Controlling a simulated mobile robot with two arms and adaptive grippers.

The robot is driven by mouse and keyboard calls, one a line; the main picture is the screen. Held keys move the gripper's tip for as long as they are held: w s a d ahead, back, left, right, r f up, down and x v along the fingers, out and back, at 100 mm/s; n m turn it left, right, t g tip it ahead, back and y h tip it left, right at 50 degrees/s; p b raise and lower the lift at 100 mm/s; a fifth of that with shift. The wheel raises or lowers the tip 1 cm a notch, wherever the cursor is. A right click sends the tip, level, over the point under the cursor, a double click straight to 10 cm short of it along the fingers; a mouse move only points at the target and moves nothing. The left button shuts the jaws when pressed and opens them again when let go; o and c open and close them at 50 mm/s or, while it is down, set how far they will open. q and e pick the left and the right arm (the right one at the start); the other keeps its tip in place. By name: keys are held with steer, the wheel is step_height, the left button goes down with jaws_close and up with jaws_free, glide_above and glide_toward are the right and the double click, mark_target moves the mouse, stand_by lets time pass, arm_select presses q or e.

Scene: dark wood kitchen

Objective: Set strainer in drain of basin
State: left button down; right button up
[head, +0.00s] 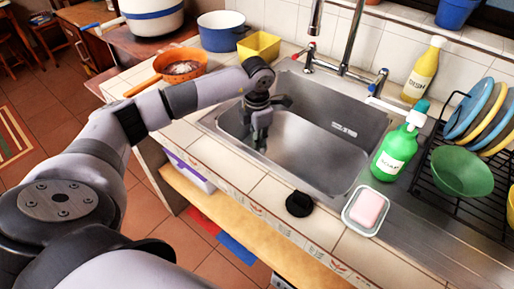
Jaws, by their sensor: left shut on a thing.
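The steel basin (310,150) is set in the tiled counter. My left gripper (260,143) reaches down into its left part, fingers pointing downward. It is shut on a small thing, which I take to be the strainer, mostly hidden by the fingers. The drain cannot be made out; the gripper and the basin's left wall hide part of the floor. I cannot tell whether the held thing touches the basin floor. My right gripper is not in view.
A black round piece (299,204) and a soap dish (366,210) with pink soap lie on the front counter. A green soap bottle (395,152) stands right of the basin, before a dish rack (470,195). The faucet (345,60) rises behind. An orange pan (181,66) sits left.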

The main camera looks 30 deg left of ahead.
arm_select(q)
step_height(320, 180, down, 4)
steer(key=shift+r, duration=0.2)
steer(key=shift+f, duration=0.25)
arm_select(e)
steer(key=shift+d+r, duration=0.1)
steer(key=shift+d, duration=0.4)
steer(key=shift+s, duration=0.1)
arm_select(q)
steer(key=shift+f, duration=0.2)
steer(key=c, duration=1.7)
jaws_free()
steer(key=shift+r, duration=0.1)
